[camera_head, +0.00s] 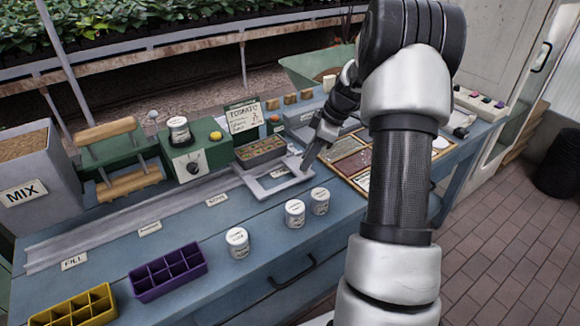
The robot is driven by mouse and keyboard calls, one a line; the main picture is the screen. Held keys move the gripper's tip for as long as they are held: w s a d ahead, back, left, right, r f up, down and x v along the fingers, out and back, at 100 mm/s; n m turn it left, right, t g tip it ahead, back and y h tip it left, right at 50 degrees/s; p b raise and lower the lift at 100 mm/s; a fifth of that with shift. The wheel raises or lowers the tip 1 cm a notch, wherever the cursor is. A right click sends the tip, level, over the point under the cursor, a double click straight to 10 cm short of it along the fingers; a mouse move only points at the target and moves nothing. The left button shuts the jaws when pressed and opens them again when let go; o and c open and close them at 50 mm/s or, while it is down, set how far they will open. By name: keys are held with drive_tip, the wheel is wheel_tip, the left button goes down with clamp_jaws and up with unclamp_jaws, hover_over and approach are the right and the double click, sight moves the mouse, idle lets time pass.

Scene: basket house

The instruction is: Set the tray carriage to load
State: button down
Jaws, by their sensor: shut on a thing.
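The tray carriage (277,188) is a pale grey frame on the metal track along the blue bench, toward its right end. A seed tray (261,151) with dark cells shows at the carriage's back edge, by the green machine. My gripper (306,166) reaches down at the carriage's right side and is shut on a part of it. The gripped part is small and mostly hidden by the fingers. Labels stand along the track's front: a FILL label (74,261) at the left, then two labels (150,228) too small to read surely. I cannot make out a LOAD label.
Three white tins, one of them left (237,242), stand in front of the track. Purple (169,272) and yellow (75,306) cell trays lie front left. A grey MIX bin (40,180) and green machine (190,150) stand behind. The track left of the carriage looks clear.

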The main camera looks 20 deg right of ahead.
drive_tip(key=shift+w+d, duration=0.15)
drive_tip(key=shift+d, duration=0.6)
drive_tip(key=shift+w+d, duration=0.1)
drive_tip(key=shift+d, duration=0.75)
drive_tip(key=c, duration=1.4)
unclamp_jaws()
drive_tip(key=shift+d, duration=0.1)
drive_tip(key=shift+c, duration=0.2)
drive_tip(key=shift+r, duration=0.15)
drive_tip(key=p+v, duration=0.3)
drive_tip(key=v, duration=1.4)
